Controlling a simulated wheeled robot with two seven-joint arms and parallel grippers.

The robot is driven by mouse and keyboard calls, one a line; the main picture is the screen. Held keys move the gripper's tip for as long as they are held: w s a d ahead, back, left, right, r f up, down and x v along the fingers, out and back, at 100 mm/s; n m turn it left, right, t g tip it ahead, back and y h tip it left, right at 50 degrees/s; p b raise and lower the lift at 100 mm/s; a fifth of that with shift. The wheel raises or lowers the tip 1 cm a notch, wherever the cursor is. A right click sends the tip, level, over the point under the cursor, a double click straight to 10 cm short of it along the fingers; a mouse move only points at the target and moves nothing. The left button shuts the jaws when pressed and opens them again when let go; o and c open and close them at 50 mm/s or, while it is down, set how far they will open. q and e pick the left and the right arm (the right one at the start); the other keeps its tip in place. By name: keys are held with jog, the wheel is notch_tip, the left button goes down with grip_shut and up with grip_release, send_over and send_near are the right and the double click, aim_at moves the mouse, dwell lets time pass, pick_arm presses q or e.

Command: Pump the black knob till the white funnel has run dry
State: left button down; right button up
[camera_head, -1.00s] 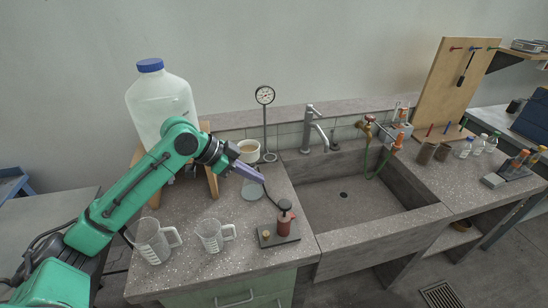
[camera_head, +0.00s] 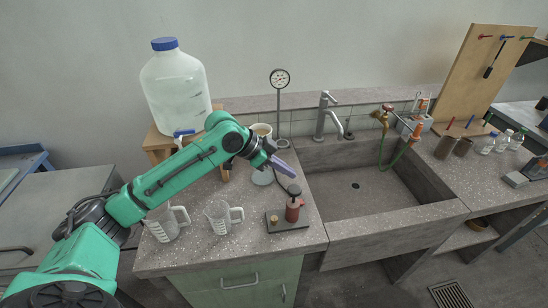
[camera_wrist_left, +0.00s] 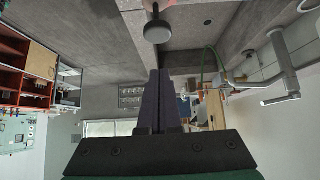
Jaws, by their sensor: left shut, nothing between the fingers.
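The black knob (camera_head: 295,190) tops a small red-brown pump (camera_head: 293,212) on a dark base plate (camera_head: 288,226) near the front of the counter. In the left wrist view the knob (camera_wrist_left: 158,32) shows as a dark disc beyond the fingertips. My left gripper (camera_head: 290,172) is shut and empty, its fingertips just above the knob with a small gap apparent. The white funnel (camera_head: 262,129) stands behind my left wrist, partly hidden, above a clear flask (camera_head: 263,177). I cannot tell how much liquid the funnel holds. My right gripper is not in view.
Two clear measuring jugs (camera_head: 163,224) (camera_head: 220,217) stand left of the pump. A big bottle with a blue cap (camera_head: 175,90) sits on a wooden stand behind my arm. A gauge (camera_head: 280,79) on a post stands at the back. The sink (camera_head: 370,205) is to the right.

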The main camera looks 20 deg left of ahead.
aim_at(289, 193)
pick_arm(q)
jog(key=f, duration=0.1)
jog(key=f+p, duration=0.1)
jog(key=d+f, duration=0.1)
jog(key=f, duration=0.1)
jog(key=shift+w+f, duration=0.1)
jog(key=shift+w, duration=0.2)
jog(key=shift+a+f, duration=0.15)
jog(key=shift+f, duration=0.3)
notch_tip(289, 193, down, 4)
jog(key=shift+s+f+b, duration=0.1)
jog(key=shift+f+b, duration=0.05)
jog(key=shift+b, duration=0.8)
